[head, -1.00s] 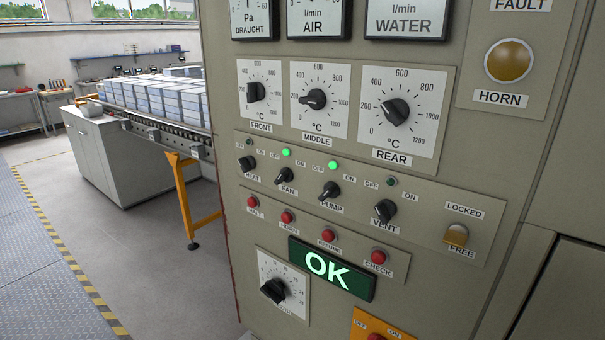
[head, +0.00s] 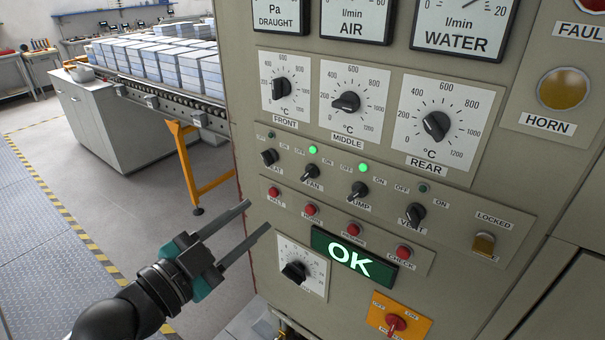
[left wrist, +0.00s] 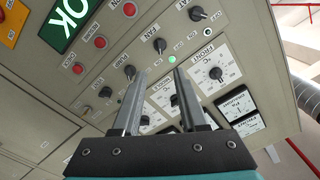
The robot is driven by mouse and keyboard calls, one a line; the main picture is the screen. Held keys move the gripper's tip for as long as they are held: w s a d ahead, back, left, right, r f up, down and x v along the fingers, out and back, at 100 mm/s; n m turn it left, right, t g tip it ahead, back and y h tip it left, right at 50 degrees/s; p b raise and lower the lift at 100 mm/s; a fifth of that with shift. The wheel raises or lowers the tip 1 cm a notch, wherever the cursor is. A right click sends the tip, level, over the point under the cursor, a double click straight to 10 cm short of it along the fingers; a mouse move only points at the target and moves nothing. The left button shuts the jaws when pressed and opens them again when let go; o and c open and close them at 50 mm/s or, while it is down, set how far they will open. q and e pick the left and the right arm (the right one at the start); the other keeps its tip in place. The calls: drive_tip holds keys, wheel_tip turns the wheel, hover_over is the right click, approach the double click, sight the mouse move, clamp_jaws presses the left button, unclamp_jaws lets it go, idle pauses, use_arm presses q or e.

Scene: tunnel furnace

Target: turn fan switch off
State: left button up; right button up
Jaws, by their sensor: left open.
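The fan switch (head: 311,172) is a black rotary knob on the beige control panel (head: 520,190), second from left in its row. Its handle seems to tilt toward the ON side. The green lamp (head: 313,149) above it is lit. My left gripper (head: 257,216) is open and empty, in front of the panel's left edge, lower left of the knob. In the left wrist view the fan switch (left wrist: 159,45) shows just beyond the open fingers (left wrist: 160,75), apart from them. My right gripper is not in view.
The same row holds the heat (head: 269,157), pump (head: 358,190) and vent (head: 415,214) knobs; the pump lamp is also lit. Red buttons (head: 310,210) and a green OK display (head: 353,260) sit below. A loaded conveyor (head: 160,95) stands at the back left.

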sight(304, 177)
use_arm(q)
drive_tip(key=p+x, duration=0.1)
drive_tip(key=x, duration=1.3)
drive_tip(key=shift+w+d+f+p, duration=0.1)
drive_tip(key=shift+w+d+p, duration=0.1)
drive_tip(key=shift+w+p, duration=0.15)
clamp_jaws()
